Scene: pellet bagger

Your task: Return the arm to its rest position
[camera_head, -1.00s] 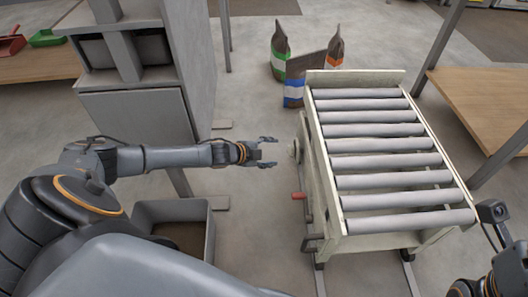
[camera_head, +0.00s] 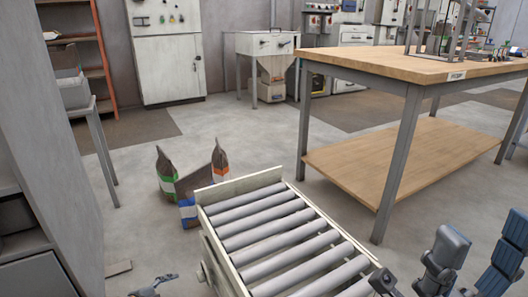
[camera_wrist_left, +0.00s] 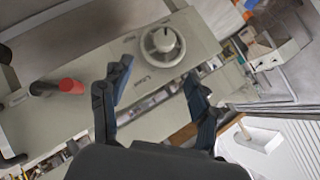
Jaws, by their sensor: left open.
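Several bags (camera_head: 190,185) stand on the floor behind the conveyor. A wooden table (camera_head: 400,68) with a lower shelf stands to the right. A grey cabinet (camera_head: 45,150) fills the left edge.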

